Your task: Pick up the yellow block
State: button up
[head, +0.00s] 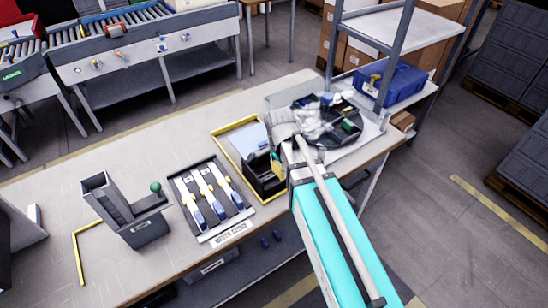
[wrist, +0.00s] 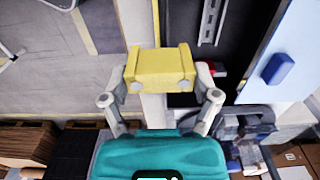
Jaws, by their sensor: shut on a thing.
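The yellow block (wrist: 160,68) is in the middle of the wrist view, a short bar with a pale round spot near each lower corner. My gripper (wrist: 161,86) has one grey finger at each side of the block and is shut on it. The teal wrist body shows just below. The block looks level across the picture and lifted clear of what lies behind it. In the head view my teal arm reaches up over the right end of the workbench (head: 120,150); I cannot make out the gripper or the held block clearly there.
The bench's left middle is mostly clear.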

jog(key=s+d+r+p, duration=0.2)
jog(key=s+d, duration=0.1)
jog(key=s, duration=0.2)
jog(key=shift+r, duration=0.3)
